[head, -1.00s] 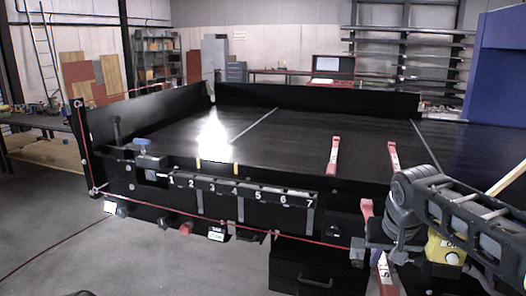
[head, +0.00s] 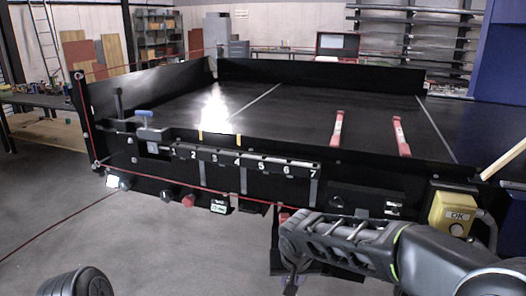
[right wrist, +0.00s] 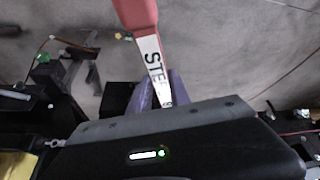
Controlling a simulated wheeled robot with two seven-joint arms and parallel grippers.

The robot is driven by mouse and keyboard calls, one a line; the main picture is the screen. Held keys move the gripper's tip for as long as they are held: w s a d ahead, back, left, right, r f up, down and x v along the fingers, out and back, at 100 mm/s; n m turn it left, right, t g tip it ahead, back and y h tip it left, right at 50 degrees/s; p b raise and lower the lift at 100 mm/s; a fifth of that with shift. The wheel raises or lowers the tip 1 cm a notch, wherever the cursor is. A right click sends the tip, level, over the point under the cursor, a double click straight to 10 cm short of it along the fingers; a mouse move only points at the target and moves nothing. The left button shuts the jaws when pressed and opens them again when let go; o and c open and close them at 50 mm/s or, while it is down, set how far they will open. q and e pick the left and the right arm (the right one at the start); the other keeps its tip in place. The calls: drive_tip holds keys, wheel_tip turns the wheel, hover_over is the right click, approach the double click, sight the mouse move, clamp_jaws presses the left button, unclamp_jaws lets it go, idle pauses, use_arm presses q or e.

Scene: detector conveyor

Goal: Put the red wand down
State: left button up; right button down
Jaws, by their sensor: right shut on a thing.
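The red wand (right wrist: 137,14) has a white label with dark letters beginning "STE". In the right wrist view it runs from the top edge down into my right gripper (right wrist: 160,95), which is shut on it. Its lower end is hidden there. In the head view my right gripper (head: 288,268) hangs in front of the machine's front side, mostly hidden by my own arm. A small red part of the held wand (head: 283,217) shows above the wrist. My left gripper is out of view.
Two other red wands (head: 338,128) (head: 401,137) lie apart on the black conveyor bed (head: 270,115). A numbered rail (head: 240,162) runs along its front. A yellow OK box (head: 452,213) stands at the right.

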drive_tip(key=shift+f, duration=0.55)
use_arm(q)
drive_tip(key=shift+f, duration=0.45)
use_arm(e)
drive_tip(key=shift+r, duration=0.1)
drive_tip(key=s+d, duration=0.3)
drive_tip(key=d, duration=0.9)
drive_tip(key=shift+s+d, duration=0.35)
drive_tip(key=shift+d, duration=0.05)
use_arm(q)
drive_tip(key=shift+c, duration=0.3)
